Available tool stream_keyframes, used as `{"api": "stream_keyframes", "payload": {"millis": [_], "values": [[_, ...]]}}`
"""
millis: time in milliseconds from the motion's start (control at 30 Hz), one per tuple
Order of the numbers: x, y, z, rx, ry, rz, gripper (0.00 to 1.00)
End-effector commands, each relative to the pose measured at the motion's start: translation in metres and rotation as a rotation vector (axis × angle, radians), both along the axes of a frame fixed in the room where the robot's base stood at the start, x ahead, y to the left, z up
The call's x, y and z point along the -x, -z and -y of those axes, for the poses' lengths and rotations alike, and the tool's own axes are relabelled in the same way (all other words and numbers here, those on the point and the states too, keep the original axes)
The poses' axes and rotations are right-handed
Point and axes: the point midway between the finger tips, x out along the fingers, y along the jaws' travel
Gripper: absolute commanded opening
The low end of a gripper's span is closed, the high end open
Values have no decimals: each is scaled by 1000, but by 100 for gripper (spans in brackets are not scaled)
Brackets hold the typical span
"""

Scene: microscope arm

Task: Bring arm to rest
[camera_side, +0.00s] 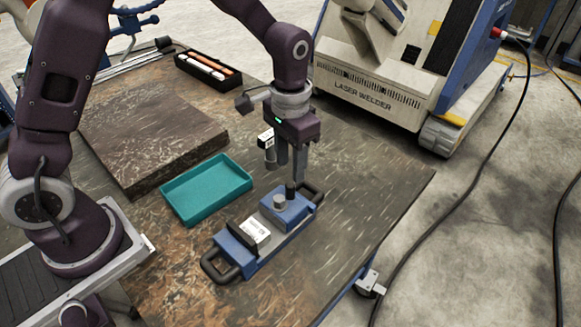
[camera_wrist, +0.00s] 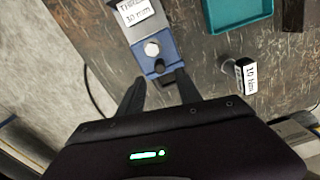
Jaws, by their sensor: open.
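A teal tray (camera_side: 207,188), seemingly empty, lies left of the fixture on the worn table (camera_side: 365,215). A dark slab (camera_side: 150,135) lies behind it, and a black box with orange-and-white items (camera_side: 208,70) stands at the back. A laser welder (camera_side: 375,90) stands beyond the table.

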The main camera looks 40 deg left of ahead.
Motion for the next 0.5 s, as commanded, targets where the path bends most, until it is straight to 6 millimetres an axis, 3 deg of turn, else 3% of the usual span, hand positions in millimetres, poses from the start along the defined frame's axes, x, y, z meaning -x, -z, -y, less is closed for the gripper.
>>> {"api": "stream_keyframes", "payload": {"millis": [167,267,400,500], "values": [[2,-9,-2,3,-5,13,41],[17,-54,-12,14,-28,76,41],[76,-134,-35,33,-85,212,41],[127,-168,-48,42,-123,309,41]]}}
